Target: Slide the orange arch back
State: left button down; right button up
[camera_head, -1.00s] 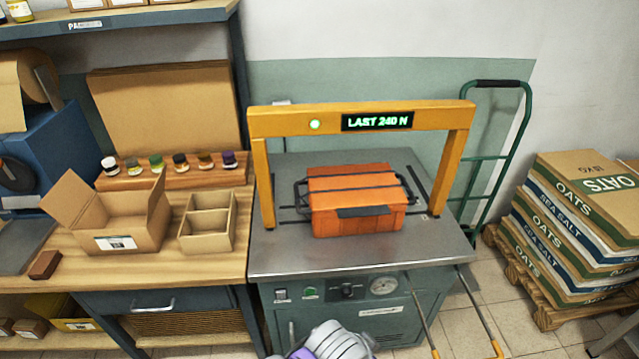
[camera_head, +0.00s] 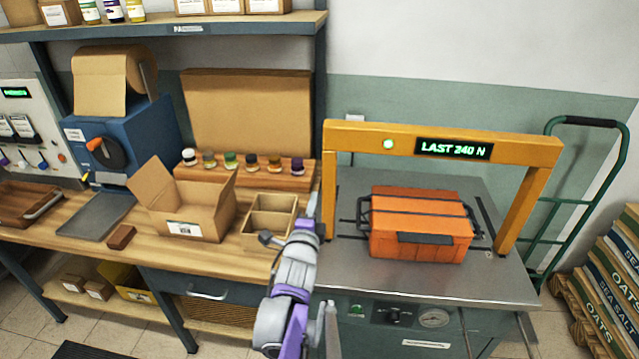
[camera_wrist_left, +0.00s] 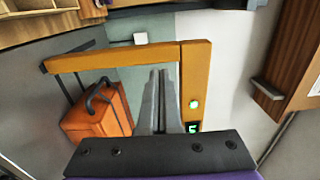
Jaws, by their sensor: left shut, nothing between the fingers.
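The orange-yellow arch (camera_head: 455,140) stands over the steel machine top (camera_head: 400,285), with a green light and a display reading "LAST 240 N". It also shows in the left wrist view (camera_wrist_left: 195,70), turned on its side. An orange case (camera_head: 420,215) with dark bands and black handles sits under the arch; the left wrist view shows it too (camera_wrist_left: 97,115). My left gripper (camera_head: 314,207) is shut and empty, just left of the arch's left post. In the left wrist view its fingertips (camera_wrist_left: 160,75) point toward the arch; contact cannot be told. My right gripper is out of view.
An open cardboard box (camera_head: 195,205), a divided carton (camera_head: 268,220) and several small jars stand on the wooden bench left of the machine. A green hand truck (camera_head: 590,200) stands right of it. Stacked sacks (camera_head: 615,285) lie at far right.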

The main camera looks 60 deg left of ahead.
aim_at(323, 166)
pick_arm(q)
jog(key=b+x, duration=0.2)
jog(key=x, duration=1)
jog(key=shift+a+f, duration=0.1)
jog(key=shift+w+a, duration=0.45)
jog(key=shift+a, duration=0.1)
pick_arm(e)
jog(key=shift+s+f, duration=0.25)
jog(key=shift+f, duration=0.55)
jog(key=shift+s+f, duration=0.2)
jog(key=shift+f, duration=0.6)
